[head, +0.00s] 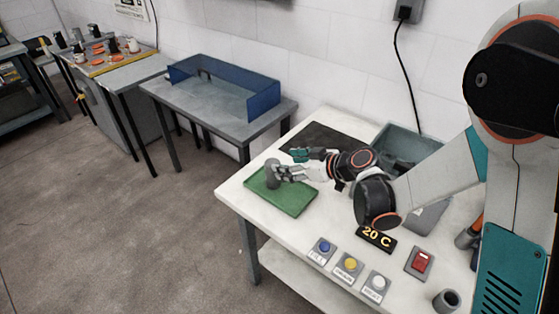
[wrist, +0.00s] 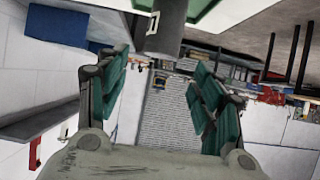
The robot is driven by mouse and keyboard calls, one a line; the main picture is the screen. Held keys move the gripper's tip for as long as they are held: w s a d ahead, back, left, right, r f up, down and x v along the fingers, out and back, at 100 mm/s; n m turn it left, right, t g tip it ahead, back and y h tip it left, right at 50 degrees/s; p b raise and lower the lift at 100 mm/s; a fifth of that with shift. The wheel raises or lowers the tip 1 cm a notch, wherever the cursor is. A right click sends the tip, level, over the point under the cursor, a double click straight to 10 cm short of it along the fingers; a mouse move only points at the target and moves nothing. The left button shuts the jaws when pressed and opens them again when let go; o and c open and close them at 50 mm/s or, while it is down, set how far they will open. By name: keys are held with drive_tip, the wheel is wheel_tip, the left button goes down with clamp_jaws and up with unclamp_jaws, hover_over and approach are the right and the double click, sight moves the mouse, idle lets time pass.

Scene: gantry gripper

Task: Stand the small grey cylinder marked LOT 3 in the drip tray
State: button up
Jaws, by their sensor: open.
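A small grey cylinder (head: 272,173) stands upright in the green drip tray (head: 296,202), toward its far left part. In the wrist view, which is upside down, the cylinder (wrist: 167,30) shows at the top with a white label on its side, too small to read surely. Part of the green tray (wrist: 206,14) shows beside it. My gripper (head: 289,165) is open just to the right of the cylinder. In the wrist view my gripper (wrist: 160,68) has its teal finger pads wide apart, with the cylinder beyond them and apparently clear of both.
A dark mat (head: 322,139) and a grey-green bin (head: 396,140) lie behind my gripper. Blue, yellow (head: 348,265) and white button boxes, a 20 C display (head: 376,238) and a red switch (head: 419,262) stand at the front. A dark cup (head: 446,300) stands at front right.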

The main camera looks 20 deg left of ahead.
drive_tip(key=p+v, duration=0.1)
drive_tip(key=v, duration=0.5)
drive_tip(key=s+d+r+m+t+h, duration=0.1)
drive_tip(key=s+d+r+m+h, duration=0.2)
drive_tip(key=d+r, duration=0.3)
drive_tip(key=s+d+r+m+h, duration=0.2)
drive_tip(key=s+d+r+m, duration=0.15)
drive_tip(key=d, duration=0.45)
drive_tip(key=s+d+r+m+h, duration=0.1)
drive_tip(key=s+d+m+h, duration=0.2)
drive_tip(key=s+d, duration=0.4)
drive_tip(key=s+d+r+m+t+h, duration=0.1)
drive_tip(key=s+d+m+h, duration=0.2)
drive_tip(key=s+d, duration=0.5)
drive_tip(key=shift+d+r+m, duration=0.3)
drive_tip(key=shift+d+m, duration=0.15)
